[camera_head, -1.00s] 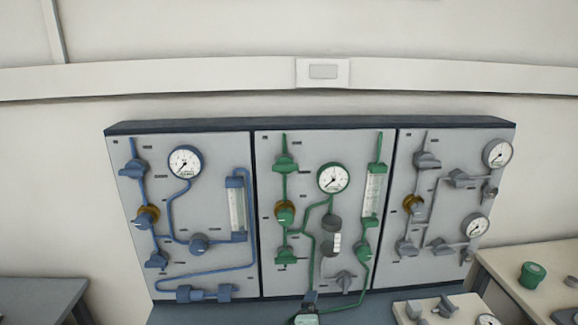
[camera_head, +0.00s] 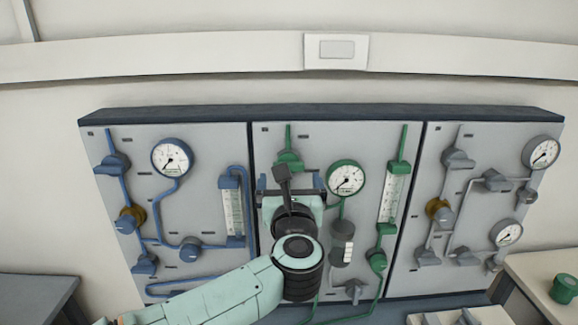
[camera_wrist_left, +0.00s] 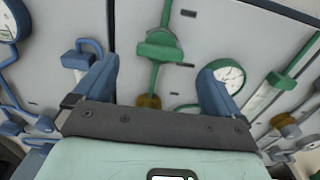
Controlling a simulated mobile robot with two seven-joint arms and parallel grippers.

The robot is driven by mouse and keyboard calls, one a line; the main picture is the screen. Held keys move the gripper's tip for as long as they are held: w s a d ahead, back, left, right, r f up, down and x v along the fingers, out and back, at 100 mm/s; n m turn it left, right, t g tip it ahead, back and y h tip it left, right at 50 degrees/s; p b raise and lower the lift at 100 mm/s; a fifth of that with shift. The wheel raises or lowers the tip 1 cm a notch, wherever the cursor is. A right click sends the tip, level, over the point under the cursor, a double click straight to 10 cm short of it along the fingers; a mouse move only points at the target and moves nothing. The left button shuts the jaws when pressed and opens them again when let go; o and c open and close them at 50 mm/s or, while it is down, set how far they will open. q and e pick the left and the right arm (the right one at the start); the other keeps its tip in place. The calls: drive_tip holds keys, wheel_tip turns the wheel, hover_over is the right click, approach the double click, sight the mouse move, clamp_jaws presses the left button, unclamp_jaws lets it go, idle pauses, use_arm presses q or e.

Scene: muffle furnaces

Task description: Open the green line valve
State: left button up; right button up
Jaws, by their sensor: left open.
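The green line runs down the middle panel. Its upper green valve (camera_head: 289,160) shows just above my left gripper in the head view. In the wrist view this green valve (camera_wrist_left: 160,48) lies ahead, between and beyond the fingers. A brass part (camera_wrist_left: 148,102) of the line shows just above the gripper's body. My left gripper (camera_head: 291,183) is open and empty in front of the panel, its blue fingers (camera_wrist_left: 157,82) spread wide. In the head view it hides the middle and lower green valves at the left of this panel. My right gripper is out of view.
A green-rimmed gauge (camera_head: 346,178) and a green flowmeter (camera_head: 393,195) sit right of the gripper. The blue-line panel (camera_head: 205,150) is to the left and the grey-line panel (camera_head: 470,225) to the right. A green container (camera_head: 563,289) stands on the right table.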

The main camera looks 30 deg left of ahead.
use_arm(q)
drive_tip(key=p+x, duration=0.1)
drive_tip(key=x, duration=0.4)
drive_tip(key=shift+w+a, duration=0.15)
drive_tip(key=shift+w, duration=0.2)
drive_tip(key=c, duration=1.1)
